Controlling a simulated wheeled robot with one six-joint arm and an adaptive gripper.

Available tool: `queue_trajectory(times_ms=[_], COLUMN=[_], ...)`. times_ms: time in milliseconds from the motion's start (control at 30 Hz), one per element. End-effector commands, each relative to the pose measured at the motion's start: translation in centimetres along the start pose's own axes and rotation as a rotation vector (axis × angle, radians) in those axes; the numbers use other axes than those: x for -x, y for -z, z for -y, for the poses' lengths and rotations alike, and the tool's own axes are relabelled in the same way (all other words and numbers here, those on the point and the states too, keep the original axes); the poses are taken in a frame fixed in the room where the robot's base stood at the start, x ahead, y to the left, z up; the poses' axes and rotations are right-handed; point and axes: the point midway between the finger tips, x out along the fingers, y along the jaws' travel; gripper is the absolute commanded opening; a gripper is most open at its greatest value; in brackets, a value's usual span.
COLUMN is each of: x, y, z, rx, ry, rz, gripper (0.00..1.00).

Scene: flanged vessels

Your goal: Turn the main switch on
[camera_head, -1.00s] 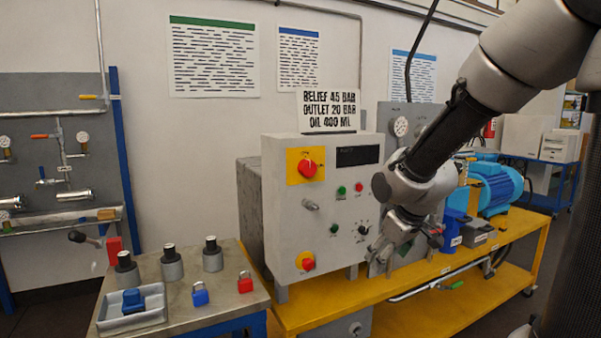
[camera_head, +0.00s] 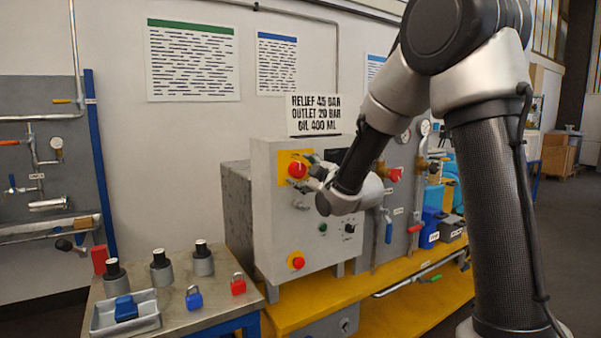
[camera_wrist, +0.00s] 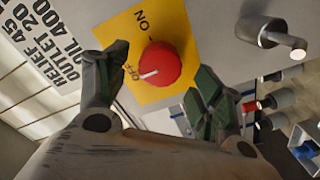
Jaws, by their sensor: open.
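The main switch is a red round knob (camera_head: 297,170) on a yellow plate, at the upper left of the grey control box (camera_head: 275,225). In the wrist view the knob (camera_wrist: 160,65) sits between my fingers, and its white mark points towards the word OFF. The word ON is on another side of the plate. My gripper (camera_head: 316,168) is just right of the knob in the head view. In the wrist view my gripper (camera_wrist: 155,76) is open, one finger on each side of the knob, with gaps visible. Its distance from the panel is hard to judge.
A red emergency-style button (camera_head: 297,261) is low on the box. A metal key or handle (camera_wrist: 272,38) sticks out near the switch. A side table (camera_head: 215,308) holds a tray (camera_head: 125,318), several cylinders and padlocks. My arm hides part of the box.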

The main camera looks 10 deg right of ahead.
Motion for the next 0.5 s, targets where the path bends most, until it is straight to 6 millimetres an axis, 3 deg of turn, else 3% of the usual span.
queue_trajectory(times_ms=[200,467,500], x=[-1.9,-2.1,-2.1], y=[0.0,0.0,0.0], z=[0.0,0.0,0.0], rx=[-0.001,-0.001,-0.001], ry=[0.000,0.001,0.001], rz=[0.000,0.001,0.001], gripper=[0.67,0.67,0.60])
